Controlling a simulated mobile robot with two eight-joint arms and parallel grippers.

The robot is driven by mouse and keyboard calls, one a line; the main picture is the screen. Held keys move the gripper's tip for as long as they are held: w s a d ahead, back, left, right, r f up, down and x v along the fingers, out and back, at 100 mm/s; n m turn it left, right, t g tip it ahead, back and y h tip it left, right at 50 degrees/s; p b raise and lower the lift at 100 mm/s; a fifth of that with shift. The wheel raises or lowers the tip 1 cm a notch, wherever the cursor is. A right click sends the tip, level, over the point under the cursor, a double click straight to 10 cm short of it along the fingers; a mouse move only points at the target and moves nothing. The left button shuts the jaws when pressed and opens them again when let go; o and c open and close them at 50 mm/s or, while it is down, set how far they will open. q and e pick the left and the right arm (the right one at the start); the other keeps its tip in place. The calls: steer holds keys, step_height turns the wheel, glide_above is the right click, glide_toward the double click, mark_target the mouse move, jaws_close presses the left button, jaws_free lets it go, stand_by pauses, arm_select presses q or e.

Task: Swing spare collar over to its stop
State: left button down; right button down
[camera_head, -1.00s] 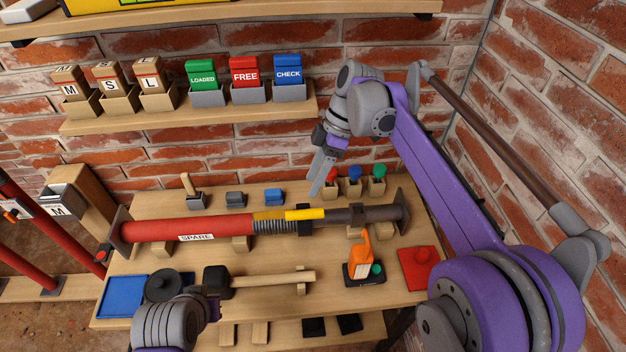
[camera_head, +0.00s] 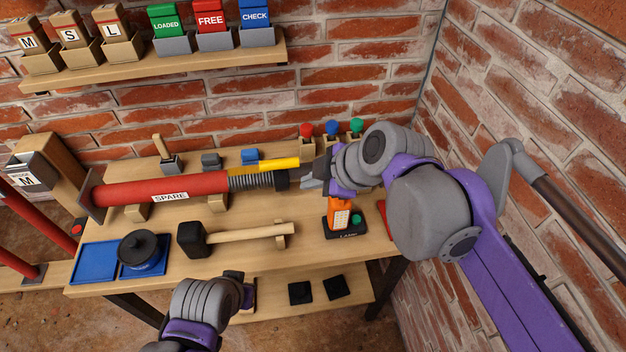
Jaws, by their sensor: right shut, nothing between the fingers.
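The red SPARE prop (camera_head: 165,190) lies across the bench on wooden rests, with a grey threaded section (camera_head: 250,181) to its right. A dark collar (camera_head: 282,180) sits at the right end of the thread, and a yellow bar (camera_head: 272,165) runs above the thread beside it. My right gripper (camera_head: 311,184) is shut and empty, just right of the collar; I cannot tell whether it touches. My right wrist hides the prop's right end. My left gripper (camera_head: 245,292) is low in front of the bench, away from the prop; its fingers are unclear.
A black mallet (camera_head: 192,238), a blue tray (camera_head: 95,262) and a black round weight (camera_head: 139,247) lie in front of the prop. An orange device (camera_head: 339,212) stands near my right wrist. Red, blue and green knobs (camera_head: 332,127) stand behind. Brick walls close the back and right.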

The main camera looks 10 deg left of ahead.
steer(key=w+a+f, duration=0.6)
steer(key=w, duration=0.1)
stand_by(0.4)
arm_select(q)
steer(key=shift+r, duration=0.1)
arm_select(e)
steer(key=shift+w+r, duration=0.1)
steer(key=shift+w, duration=0.05)
